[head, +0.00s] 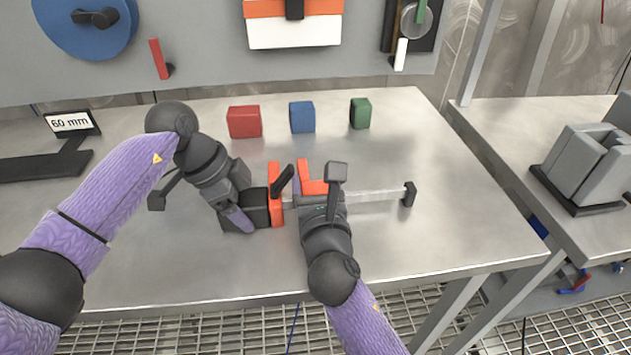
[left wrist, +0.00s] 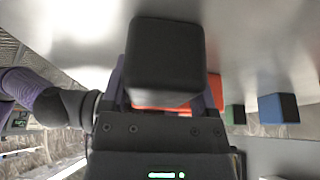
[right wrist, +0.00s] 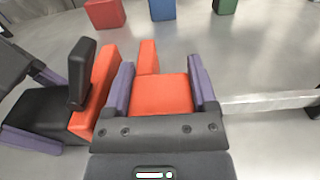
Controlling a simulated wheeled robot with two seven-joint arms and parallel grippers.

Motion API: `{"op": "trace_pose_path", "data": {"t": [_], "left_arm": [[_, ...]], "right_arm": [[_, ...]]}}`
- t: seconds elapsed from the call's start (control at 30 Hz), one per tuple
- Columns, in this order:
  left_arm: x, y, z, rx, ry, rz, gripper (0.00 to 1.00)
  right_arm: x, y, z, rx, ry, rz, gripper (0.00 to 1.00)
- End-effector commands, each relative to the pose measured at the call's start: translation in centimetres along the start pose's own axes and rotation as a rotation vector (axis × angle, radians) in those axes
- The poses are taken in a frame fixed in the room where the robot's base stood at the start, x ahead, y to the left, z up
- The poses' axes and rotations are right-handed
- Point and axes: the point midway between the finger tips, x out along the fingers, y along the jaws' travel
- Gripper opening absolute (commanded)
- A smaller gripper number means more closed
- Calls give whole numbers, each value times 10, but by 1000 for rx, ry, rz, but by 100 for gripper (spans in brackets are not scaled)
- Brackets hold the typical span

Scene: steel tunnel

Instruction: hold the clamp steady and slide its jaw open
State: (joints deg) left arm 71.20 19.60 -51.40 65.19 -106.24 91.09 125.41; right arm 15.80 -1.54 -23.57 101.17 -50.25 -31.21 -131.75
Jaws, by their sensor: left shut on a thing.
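The clamp has a black body (head: 257,207), an orange fixed jaw (head: 275,192), an orange sliding jaw (head: 311,180) and a steel bar (head: 372,195) ending in a black stop (head: 409,194). My left gripper (head: 246,211) is shut on the black body, which fills the middle of the left wrist view (left wrist: 165,65). My right gripper (head: 322,196) has its fingers on either side of the sliding jaw; in the right wrist view, this jaw (right wrist: 162,95) sits between them with slight gaps. The two jaws stand a short way apart.
Red (head: 244,121), blue (head: 302,117) and green (head: 360,113) blocks stand behind the clamp on the steel table (head: 440,225). A "60 mm" sign (head: 72,122) stands at the left. A grey vise-like block (head: 590,165) is on the right table. The table right of the stop is clear.

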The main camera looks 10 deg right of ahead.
Motion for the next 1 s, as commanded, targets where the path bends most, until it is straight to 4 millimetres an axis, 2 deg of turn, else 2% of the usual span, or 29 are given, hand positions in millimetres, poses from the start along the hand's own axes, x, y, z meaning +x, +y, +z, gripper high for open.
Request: {"op": "trace_pose_path", "data": {"t": [0.03, 0.2, 0.47, 0.8, 1.0], "left_arm": [[1, 0, 0, -2, -1, 1, 6], [1, 0, 0, -2, -1, 0, 6], [0, 0, 1, -2, -1, 0, 6], [0, 0, 1, -3, -2, 0, 6], [0, 0, 1, -3, -2, 0, 6]], "right_arm": [[0, 0, 0, 0, 0, 0, 36], [0, 0, 0, 0, 0, 1, 0], [0, -4, 0, -1, -1, 0, 0], [0, -69, -1, -5, 0, -1, 0], [0, -78, -1, -1, 1, -1, 0]]}}
